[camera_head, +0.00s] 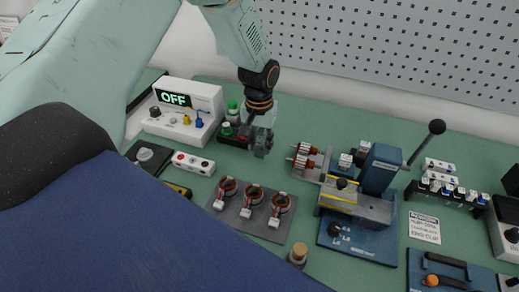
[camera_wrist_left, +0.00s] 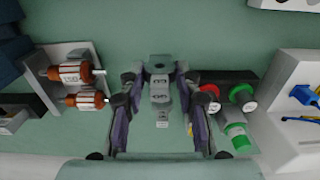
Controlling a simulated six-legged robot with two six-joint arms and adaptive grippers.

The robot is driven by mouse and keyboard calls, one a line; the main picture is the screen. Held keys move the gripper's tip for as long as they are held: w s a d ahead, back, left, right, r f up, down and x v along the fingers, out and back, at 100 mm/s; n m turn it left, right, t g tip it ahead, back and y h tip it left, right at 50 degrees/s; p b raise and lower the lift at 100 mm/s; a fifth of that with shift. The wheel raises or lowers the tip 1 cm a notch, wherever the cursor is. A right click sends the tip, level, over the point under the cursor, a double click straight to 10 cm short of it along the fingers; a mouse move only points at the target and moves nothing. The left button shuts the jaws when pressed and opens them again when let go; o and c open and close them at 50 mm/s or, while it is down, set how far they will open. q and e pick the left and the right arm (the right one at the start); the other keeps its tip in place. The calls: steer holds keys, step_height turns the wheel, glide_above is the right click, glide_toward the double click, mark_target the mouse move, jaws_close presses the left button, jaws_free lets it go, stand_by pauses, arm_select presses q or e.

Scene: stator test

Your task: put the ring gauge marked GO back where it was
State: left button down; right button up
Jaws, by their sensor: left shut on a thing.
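My left gripper (camera_head: 262,146) is shut on a small grey piece (camera_wrist_left: 160,92), which shows between its two fingers (camera_wrist_left: 160,115) in the left wrist view. The piece has dark round marks and a pale lower end; no GO mark can be read on it. The gripper hangs above the bench, just right of a dark holder (camera_head: 234,142). Round pieces with a green rim (camera_wrist_left: 241,94) and a red rim (camera_wrist_left: 210,92) sit at that holder, beside the right finger in the wrist view. Their lettering is too small to read. My right gripper is out of view.
Red-and-white rotors (camera_head: 303,155) lie close on the right. A plate with several coils (camera_head: 253,209) is in front. A blue lever press (camera_head: 368,200) stands further right.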

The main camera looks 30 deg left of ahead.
mark_target(259, 150)
arm_select(q)
step_height(259, 150, down, 2)
steer(key=shift+s+f, duration=0.1)
steer(key=shift+f, duration=0.15)
steer(key=shift+w+a+f, duration=0.2)
steer(key=shift+d, duration=0.1)
steer(key=c, duration=1.3)
jaws_free()
steer(key=shift+s+d, duration=0.1)
steer(key=shift+s, duration=0.1)
steer(key=o, duration=0.3)
steer(key=shift+o, duration=0.2)
steer(key=shift+w+f, duration=0.15)
steer(key=shift+w, duration=0.05)
